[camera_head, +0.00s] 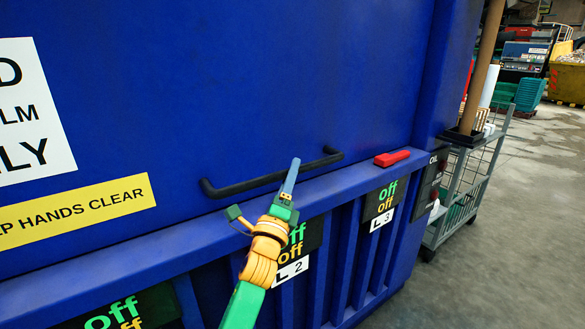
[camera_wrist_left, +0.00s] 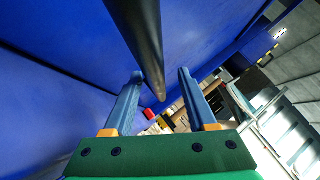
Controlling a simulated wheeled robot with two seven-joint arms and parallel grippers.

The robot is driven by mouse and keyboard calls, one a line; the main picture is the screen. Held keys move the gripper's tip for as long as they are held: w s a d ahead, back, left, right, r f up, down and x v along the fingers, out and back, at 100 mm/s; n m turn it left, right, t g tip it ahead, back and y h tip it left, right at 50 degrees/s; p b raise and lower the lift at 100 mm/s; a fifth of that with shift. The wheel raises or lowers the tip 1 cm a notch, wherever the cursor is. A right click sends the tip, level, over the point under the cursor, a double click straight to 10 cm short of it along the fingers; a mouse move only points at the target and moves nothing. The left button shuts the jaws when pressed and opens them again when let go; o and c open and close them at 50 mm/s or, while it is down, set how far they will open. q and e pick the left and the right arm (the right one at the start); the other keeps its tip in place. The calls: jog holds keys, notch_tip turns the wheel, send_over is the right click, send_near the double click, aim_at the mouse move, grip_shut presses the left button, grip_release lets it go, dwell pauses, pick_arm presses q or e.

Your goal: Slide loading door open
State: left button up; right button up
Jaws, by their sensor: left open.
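The loading door is a large blue panel (camera_head: 240,90) with a long black bar handle (camera_head: 250,183) near its lower edge. My left gripper (camera_head: 290,180) is in front of the handle's middle in the head view. In the left wrist view the dark handle (camera_wrist_left: 143,45) runs from the top towards the space between the two blue fingers (camera_wrist_left: 162,85). The gripper is open and holds nothing. I cannot tell whether the handle lies fully between the fingers or just beyond them. My right gripper is not in view.
A blue ledge (camera_head: 160,254) runs below the door, with a red block (camera_head: 391,158) on it at the right. Off/L-numbered panels (camera_head: 382,205) sit below. A grey wire cart (camera_head: 465,185) stands right of the machine. Concrete floor (camera_head: 510,240) at the right is open.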

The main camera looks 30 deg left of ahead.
pick_arm(q)
jog(key=shift+w+a, duration=0.15)
jog(key=shift+w, duration=0.35)
jog(key=shift+w+a, duration=0.15)
jog(key=shift+w, duration=0.35)
jog(key=shift+s+r, duration=0.1)
jog(key=shift+s, duration=0.1)
jog(key=shift+c, duration=1.2)
grip_shut()
jog(key=shift+r, duration=0.1)
